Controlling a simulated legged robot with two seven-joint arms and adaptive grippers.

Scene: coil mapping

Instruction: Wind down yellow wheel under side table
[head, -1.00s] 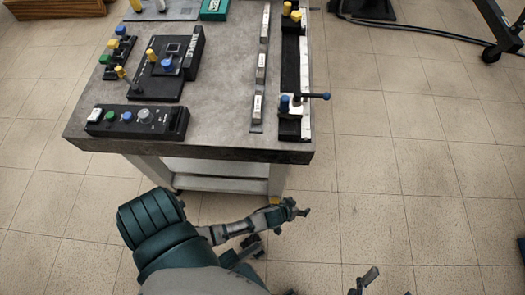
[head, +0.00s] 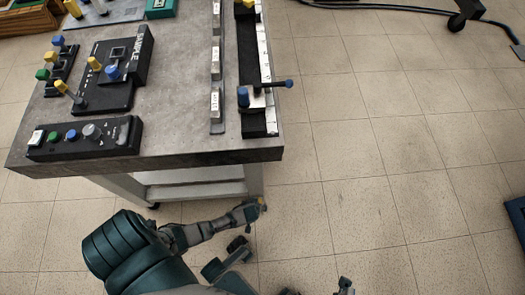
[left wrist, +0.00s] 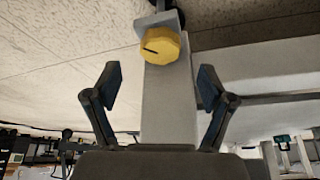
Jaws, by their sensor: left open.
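The yellow wheel (left wrist: 159,46) is a faceted knob with a dark line on its face. It sits on a grey leg or bracket in the left wrist view. My left gripper (left wrist: 160,84) is open, its two dark fingers on either side of the grey leg. The wheel is beyond the fingertips, roughly centred between them, with nothing gripped. The side table (head: 180,158) has a grey top. My right gripper (head: 345,287) is only partly visible at the bottom edge.
The tabletop carries a black button panel (head: 84,138), a black switch block (head: 108,75) and a black rail with a blue-ended lever (head: 262,88). A blue object (head: 516,217) is at the right edge.

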